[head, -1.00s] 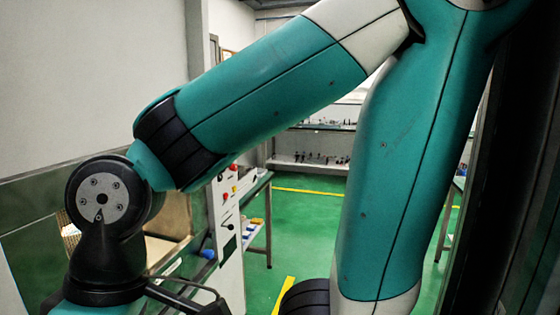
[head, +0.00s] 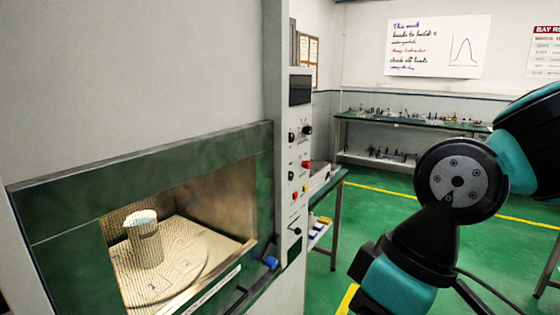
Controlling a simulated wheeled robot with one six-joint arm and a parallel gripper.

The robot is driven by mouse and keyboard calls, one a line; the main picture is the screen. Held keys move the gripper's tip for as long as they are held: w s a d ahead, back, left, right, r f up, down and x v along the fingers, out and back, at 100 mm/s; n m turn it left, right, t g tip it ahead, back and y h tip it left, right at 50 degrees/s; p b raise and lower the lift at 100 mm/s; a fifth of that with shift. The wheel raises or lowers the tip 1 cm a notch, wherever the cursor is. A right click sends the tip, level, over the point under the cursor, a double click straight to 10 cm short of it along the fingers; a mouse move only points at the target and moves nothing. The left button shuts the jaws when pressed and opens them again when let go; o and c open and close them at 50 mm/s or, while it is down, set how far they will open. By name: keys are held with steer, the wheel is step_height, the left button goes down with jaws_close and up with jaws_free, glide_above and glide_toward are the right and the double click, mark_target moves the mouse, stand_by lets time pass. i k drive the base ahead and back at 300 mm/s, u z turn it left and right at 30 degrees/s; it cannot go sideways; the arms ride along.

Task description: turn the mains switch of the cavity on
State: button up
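The cavity (head: 185,205) stands open at the left, a green-framed opening with a mesh-like lining. A control panel (head: 297,205) runs down the right edge of its housing. The panel carries a dark screen (head: 300,90), two black knobs (head: 307,130), a red button (head: 305,164), smaller red and yellow parts, and a black rotary switch (head: 297,231) near the bottom. I cannot tell which is the mains switch or read its position. My arm's wrist is at the right, apart from the panel. My gripper is out of the picture.
A cylindrical container (head: 146,246) with white contents stands in the cavity on a round plate. A blue knob (head: 270,263) sticks out low beside the opening. A green-topped bench (head: 328,187) stands behind the panel. Green floor between panel and arm is clear.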

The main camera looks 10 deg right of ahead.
mark_target(306, 164)
steer(key=z, duration=0.5)
steer(key=k, duration=0.6)
steer(key=z, duration=0.95)
steer(key=i, duration=1.6)
steer(key=u, duration=1.15)
steer(key=i, duration=0.55)
steer(key=u, duration=0.6)
